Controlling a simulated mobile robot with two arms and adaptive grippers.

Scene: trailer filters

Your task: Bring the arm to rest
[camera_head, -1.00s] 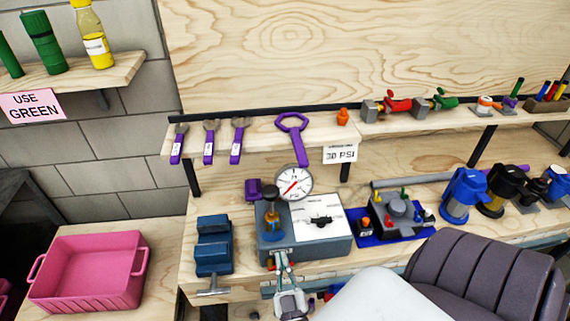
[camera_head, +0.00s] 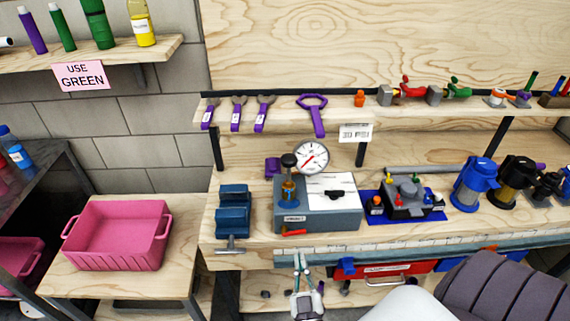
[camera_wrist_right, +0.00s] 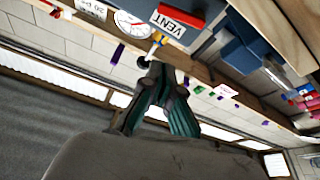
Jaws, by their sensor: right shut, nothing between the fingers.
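My right gripper (camera_head: 301,262) is shut and empty, below the workbench's front edge in the head view. Its dark and teal fingers (camera_wrist_right: 160,72) also show in the right wrist view. The grey test box (camera_head: 330,218) stands on the bench beyond it, with a round dial gauge (camera_head: 311,158) above. The gripper is apart from the box. My left gripper is not in view.
A blue vise (camera_head: 233,212) stands left of the box, and a blue mat with a grey fixture (camera_head: 405,195) right of it. A pink bin (camera_head: 118,235) sits on a lower table at left. A red drawer (camera_head: 395,268) is under the bench. Purple wrenches hang from the shelf.

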